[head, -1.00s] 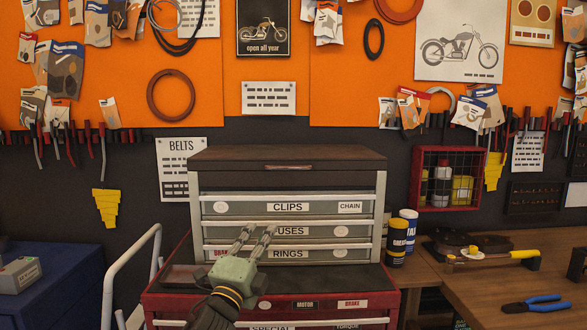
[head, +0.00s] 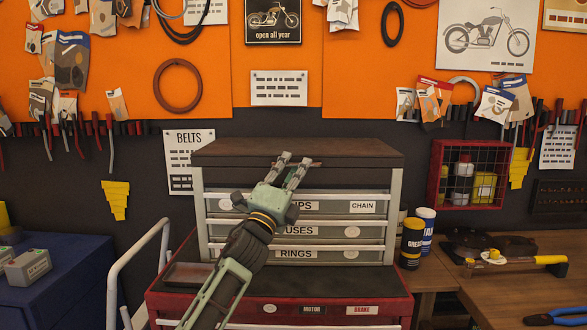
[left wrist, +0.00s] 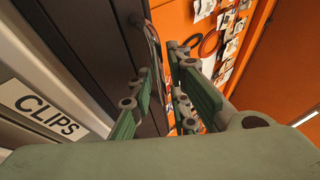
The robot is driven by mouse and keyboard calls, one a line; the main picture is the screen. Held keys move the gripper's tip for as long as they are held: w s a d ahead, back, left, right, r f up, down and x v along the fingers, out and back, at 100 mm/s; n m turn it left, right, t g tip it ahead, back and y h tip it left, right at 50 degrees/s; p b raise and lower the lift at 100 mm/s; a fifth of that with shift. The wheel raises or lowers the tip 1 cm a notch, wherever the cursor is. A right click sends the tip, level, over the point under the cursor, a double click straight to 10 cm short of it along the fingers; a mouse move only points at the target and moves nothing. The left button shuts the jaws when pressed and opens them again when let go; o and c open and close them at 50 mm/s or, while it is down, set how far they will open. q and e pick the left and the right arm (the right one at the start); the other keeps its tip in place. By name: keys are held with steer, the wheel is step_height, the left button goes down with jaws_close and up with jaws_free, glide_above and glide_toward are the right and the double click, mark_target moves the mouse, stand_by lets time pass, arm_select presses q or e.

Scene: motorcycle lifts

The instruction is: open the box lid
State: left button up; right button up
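The box (head: 199,214) is a grey drawer chest with CLIPS, FUSES and RINGS labels, standing on a red cabinet. Its dark brown lid (head: 355,151) is closed. A thin handle (head: 316,165) runs along the lid's front edge and also shows in the left wrist view (left wrist: 153,38). My left gripper (head: 294,159) is in front of the lid at the handle, its fingers pointing up and away. In the left wrist view its fingers (left wrist: 159,64) are apart, with the handle near the gap; I cannot tell whether they touch it. My right gripper is not in view.
The red cabinet (head: 180,303) is below the box. A white rail frame (head: 137,265) and a blue cabinet (head: 60,285) stand left. A red wire basket (head: 470,172) hangs on the wall behind.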

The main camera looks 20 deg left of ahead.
arm_select(q)
steer(key=shift+f, duration=0.1)
steer(key=c, duration=0.4)
jaws_close()
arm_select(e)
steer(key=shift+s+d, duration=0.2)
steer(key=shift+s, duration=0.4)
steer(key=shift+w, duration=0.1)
